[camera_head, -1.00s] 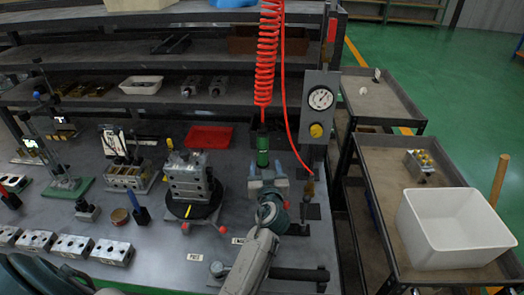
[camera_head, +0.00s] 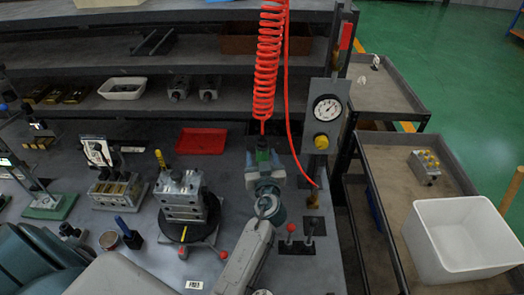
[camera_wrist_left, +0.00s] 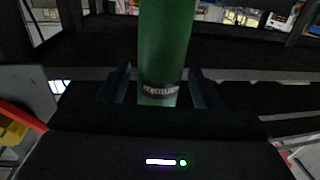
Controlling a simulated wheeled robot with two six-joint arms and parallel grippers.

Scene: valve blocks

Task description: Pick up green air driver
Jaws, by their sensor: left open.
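The green air driver (camera_head: 262,155) hangs upright from a red coiled hose in the head view. Its lower part is hidden behind my gripper there. My left gripper (camera_head: 264,168) is at the driver, with its arm reaching up from below. In the left wrist view, the driver (camera_wrist_left: 165,45) stands between the two dark fingers of my left gripper (camera_wrist_left: 160,88). The fingers are open, one on each side, with narrow gaps visible beside the driver. A dark label band shows near its lower end. My right gripper is not in view.
The red coiled hose (camera_head: 267,65) hangs above the driver. A gauge box (camera_head: 326,112) on a post stands just right. A valve block (camera_head: 183,197) on a round black stand is left, and a red tray (camera_head: 201,141) is behind. A white bin (camera_head: 455,235) stands on the right cart.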

